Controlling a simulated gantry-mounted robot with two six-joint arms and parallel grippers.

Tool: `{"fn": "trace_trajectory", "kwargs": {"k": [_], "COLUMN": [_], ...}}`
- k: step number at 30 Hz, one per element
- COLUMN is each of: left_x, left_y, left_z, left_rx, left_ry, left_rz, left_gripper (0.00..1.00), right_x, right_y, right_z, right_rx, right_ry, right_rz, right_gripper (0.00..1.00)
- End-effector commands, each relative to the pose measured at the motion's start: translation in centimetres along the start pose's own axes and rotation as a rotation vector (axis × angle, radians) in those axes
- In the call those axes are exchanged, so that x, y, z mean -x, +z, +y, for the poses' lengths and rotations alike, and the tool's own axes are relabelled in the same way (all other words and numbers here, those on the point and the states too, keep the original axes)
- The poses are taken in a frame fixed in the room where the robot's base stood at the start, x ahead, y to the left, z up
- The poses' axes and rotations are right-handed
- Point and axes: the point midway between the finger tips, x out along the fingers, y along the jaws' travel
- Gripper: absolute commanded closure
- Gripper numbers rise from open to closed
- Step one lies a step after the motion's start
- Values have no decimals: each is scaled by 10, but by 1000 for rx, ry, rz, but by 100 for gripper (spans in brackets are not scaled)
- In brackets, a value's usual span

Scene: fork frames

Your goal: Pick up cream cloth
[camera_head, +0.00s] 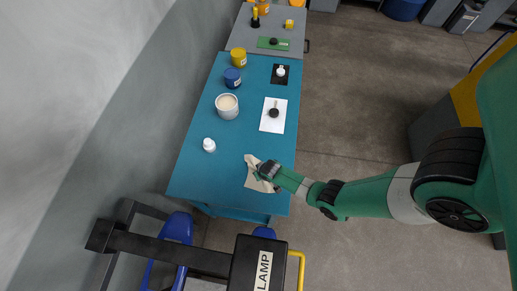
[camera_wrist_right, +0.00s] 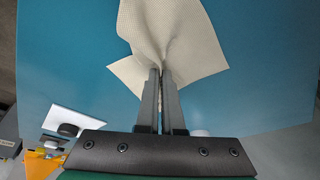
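The cream cloth (camera_head: 253,183) is at the near right part of the blue table (camera_head: 190,180). My right gripper (camera_head: 266,171) comes in from the right over it. In the right wrist view, the fingertips of my right gripper (camera_wrist_right: 161,72) are close together with the cream cloth (camera_wrist_right: 172,28) pinched and gathered between them. The cloth fans out in folds beyond the tips. I cannot tell how much of it still touches the table. My left gripper is not in view.
A white bottle (camera_head: 209,145) stands left of the cloth. A white tub (camera_head: 227,106), a blue jar (camera_head: 232,78) and a yellow jar (camera_head: 238,57) stand farther back. A white sheet (camera_head: 281,118) holds a dark object (camera_head: 274,113). The table between bottle and cloth is clear.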

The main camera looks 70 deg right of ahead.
Motion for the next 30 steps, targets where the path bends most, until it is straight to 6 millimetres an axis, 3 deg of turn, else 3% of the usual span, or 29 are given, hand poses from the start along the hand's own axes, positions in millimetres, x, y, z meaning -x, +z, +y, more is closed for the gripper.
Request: {"fn": "trace_trajectory", "kwargs": {"k": [4,7,21,30], "left_x": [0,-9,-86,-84], "left_y": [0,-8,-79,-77], "left_z": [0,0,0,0], "left_rx": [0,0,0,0], "left_ry": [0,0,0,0], "left_rz": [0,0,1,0], "left_gripper": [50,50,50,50], "right_x": [0,11,114,112], "right_y": [3,-1,-41,-40], "right_z": [1,1,0,0], "right_rx": [0,0,0,0], "right_ry": [3,2,1,1], "right_rz": [-8,-7,-2,-2], "right_gripper": [100,100,100,100]}}
